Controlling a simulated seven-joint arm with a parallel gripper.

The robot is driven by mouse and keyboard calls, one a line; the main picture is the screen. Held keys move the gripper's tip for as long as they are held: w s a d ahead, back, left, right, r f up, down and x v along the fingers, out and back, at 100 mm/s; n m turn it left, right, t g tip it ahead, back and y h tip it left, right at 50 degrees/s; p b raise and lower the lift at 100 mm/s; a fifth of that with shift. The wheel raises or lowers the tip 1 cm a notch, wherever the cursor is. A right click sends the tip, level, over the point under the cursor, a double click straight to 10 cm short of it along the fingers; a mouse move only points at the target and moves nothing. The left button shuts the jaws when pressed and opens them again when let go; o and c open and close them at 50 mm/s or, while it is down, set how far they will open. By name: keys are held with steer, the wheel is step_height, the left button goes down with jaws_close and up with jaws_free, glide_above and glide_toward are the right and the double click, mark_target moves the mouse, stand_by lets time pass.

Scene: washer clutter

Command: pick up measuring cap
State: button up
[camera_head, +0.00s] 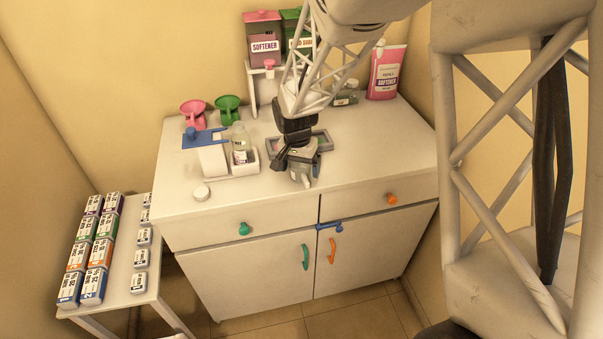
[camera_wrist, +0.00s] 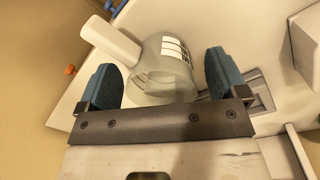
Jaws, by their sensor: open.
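A clear cup (camera_wrist: 165,78) with a white handle and a printed scale label shows in the wrist view; it looks like the measuring cap. My gripper (camera_wrist: 162,62) is open, with one blue finger on each side of the cup. I cannot tell whether either finger touches it. In the head view my gripper (camera_head: 294,166) is low over the front middle of the white countertop (camera_head: 260,195). The cup is mostly hidden there by the gripper.
A grey tray (camera_head: 326,143) lies just behind my gripper. Pink (camera_head: 193,112) and green (camera_head: 228,108) funnels stand behind. The front right counter is clear.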

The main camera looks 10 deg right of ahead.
steer(key=shift+c, duration=0.3)
steer(key=c, duration=0.9)
steer(key=shift+r, duration=0.15)
steer(key=shift+r, duration=0.4)
step_height(320, 180, up, 3)
steer(key=shift+s+f, duration=0.15)
steer(key=shift+f, duration=0.05)
steer(key=s, duration=0.5)
steer(key=s+r, duration=0.1)
steer(key=s, duration=0.9)
steer(key=shift+s+d+r, duration=0.15)
steer(key=shift+s+d, duration=0.1)
steer(key=shift+s, duration=0.1)
